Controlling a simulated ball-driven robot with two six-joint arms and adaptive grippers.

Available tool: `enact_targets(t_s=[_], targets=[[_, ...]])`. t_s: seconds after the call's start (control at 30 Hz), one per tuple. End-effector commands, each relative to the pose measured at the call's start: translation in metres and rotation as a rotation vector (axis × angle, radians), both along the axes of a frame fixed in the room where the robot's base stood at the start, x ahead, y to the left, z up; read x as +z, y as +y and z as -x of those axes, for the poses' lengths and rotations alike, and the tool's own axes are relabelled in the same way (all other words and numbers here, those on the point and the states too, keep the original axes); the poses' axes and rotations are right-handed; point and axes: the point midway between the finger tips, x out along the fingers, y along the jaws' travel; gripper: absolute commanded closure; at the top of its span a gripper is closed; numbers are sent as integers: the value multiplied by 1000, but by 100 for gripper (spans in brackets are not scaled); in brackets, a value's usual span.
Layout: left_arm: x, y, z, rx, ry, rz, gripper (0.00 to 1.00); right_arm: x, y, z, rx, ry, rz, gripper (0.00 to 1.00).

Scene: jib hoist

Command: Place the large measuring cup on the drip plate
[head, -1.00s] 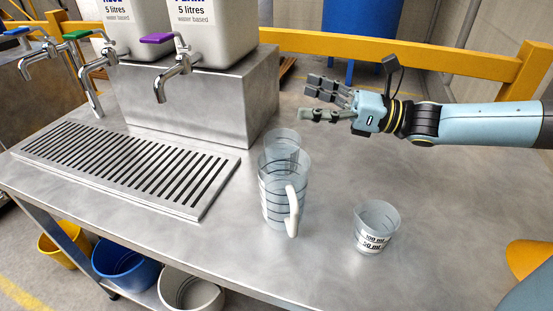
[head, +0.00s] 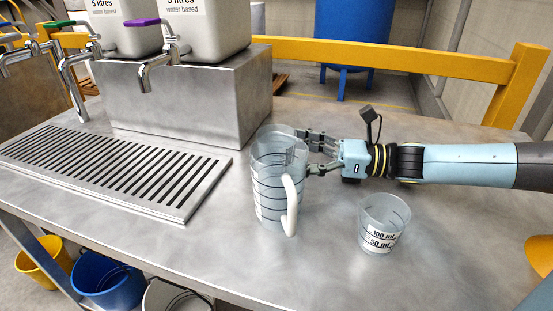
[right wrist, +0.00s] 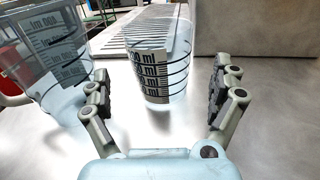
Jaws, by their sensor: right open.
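The large measuring cup (head: 270,200) is clear with dark lines and a white handle, upright on the steel table. A second clear cup (head: 284,143) stands behind it; they overlap in the head view. My right gripper (head: 315,153) is open at that second cup's right side. In the right wrist view, the second cup (right wrist: 158,75) stands ahead between the open fingers (right wrist: 163,85), and the large cup (right wrist: 48,62) appears outside them at left. I cannot tell whether a finger touches. The slotted drip plate (head: 200,195) is empty. My left gripper is out of view.
A small measuring cup (head: 382,225) stands to the right, near my right arm. A steel block (head: 190,105) carries white containers with taps, one tap (head: 150,70) reaching over towards the drip plate. Table space is clear at the front right.

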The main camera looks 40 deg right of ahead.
Motion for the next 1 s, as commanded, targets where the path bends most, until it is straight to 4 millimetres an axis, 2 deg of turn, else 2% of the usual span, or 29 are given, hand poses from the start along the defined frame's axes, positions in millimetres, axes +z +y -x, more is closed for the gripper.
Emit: enact_targets(t_s=[0.1,0.23,0.53,0.9,1.0], targets=[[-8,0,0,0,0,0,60,-1,14,-19,-1,-5,-2,5],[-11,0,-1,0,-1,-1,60,-1,23,-32,-1,-2,-2,5],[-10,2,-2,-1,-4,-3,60,0,26,-36,-2,1,-1,7],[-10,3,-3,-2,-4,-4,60,0,25,-35,-1,1,-1,55],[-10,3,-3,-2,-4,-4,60,0,25,-35,-1,0,0,65]])
